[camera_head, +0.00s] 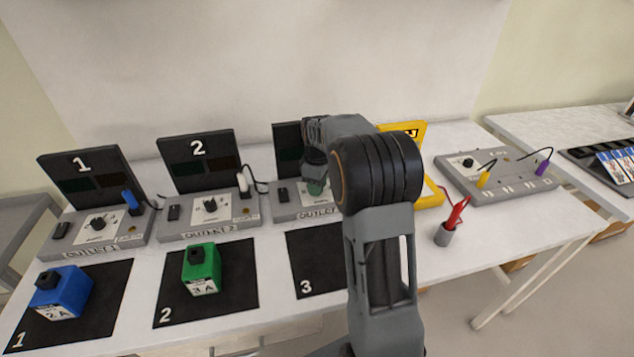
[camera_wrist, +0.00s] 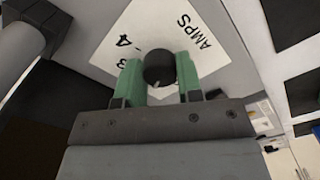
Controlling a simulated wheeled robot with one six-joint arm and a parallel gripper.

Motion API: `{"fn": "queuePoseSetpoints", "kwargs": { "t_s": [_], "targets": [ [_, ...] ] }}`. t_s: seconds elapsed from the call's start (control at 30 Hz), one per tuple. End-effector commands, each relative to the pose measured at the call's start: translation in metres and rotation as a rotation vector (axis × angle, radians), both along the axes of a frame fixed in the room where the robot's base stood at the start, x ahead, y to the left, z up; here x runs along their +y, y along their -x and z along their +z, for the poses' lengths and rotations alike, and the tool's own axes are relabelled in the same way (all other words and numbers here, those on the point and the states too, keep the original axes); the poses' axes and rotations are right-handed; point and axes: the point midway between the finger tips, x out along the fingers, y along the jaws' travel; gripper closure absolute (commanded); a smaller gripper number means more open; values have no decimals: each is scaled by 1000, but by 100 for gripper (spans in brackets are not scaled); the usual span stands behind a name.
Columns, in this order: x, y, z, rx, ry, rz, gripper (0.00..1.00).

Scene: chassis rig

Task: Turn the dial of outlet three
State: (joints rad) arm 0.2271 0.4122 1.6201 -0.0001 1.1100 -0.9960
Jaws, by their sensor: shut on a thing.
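Outlet three is the grey box (camera_head: 290,214) at the middle of the table, with a dark upright panel (camera_head: 287,140) behind it. My arm hides much of it. My gripper (camera_head: 316,186) is over this box, pointing down. In the wrist view, the green fingers of my gripper (camera_wrist: 160,80) are shut on the black round dial (camera_wrist: 159,66), one on each side. The white scale plate (camera_wrist: 120,45) around the dial shows "AMPS" and the numbers 3 and 4. The dial's pointer mark is too small to read for certain.
Outlets one (camera_head: 97,236) and two (camera_head: 208,222) stand to the left. A blue block (camera_head: 66,292) and a green block (camera_head: 203,268) sit on black mats. Mat three (camera_head: 312,268) looks empty where visible. A cup (camera_head: 444,236) with red probes and a grey panel (camera_head: 490,178) are at right.

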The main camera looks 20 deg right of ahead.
Motion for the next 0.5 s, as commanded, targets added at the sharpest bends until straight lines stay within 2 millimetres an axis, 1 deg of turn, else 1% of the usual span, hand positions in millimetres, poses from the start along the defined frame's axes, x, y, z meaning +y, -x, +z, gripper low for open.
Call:
{"fn": "queuePoseSetpoints", "kwargs": {
  "t_s": [0.5],
  "targets": [
    [0,0,2,-2,0,489,90]
  ]
}}
